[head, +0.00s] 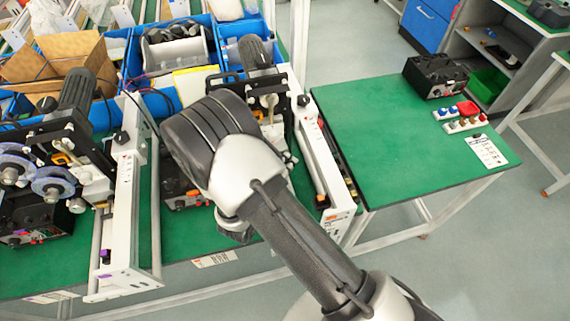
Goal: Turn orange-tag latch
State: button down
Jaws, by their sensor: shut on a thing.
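A small orange-marked dark part (322,202), which looks like the orange-tag latch, sits near the front end of the right coder's white frame (318,158). It is too small to tell which way it is turned. Another orange part (257,115) shows inside the right coder, close to my arm. My arm reaches up from the bottom right, and its grey wrist joints cover the middle of the right coder. My gripper is hidden behind these joints, so its fingers and any contact with a latch do not show.
The left coder (128,190) has a purple-marked part (105,256) on its frame. Blue bins (158,102) stand behind. The green table (395,150) at right is mostly clear; a black box (435,75) and a power strip (463,125) lie at its right end.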

jog(key=shift+r, duration=0.15)
jog(key=shift+d+r+m+g+y+p, duration=0.1)
jog(key=shift+r+m+g+y+p, duration=0.05)
jog(key=shift+m+g+y+p, duration=0.4)
jog(key=shift+d+m+y+p, duration=0.1)
jog(key=shift+m+y+p, duration=0.15)
jog(key=shift+y+p, duration=0.1)
jog(key=shift+w+d+r+m+g+y+b, duration=0.1)
jog(key=shift+m+g+y+b, duration=0.2)
jog(key=shift+m+g+y, duration=0.3)
jog(key=shift+d+m+g+y+b, duration=0.1)
jog(key=shift+m+g+y+b, duration=0.25)
jog(key=shift+y, duration=0.45)
jog(key=c, duration=1.4)
grip_release()
jog(key=shift+c, duration=0.2)
jog(key=shift+a, duration=0.1)
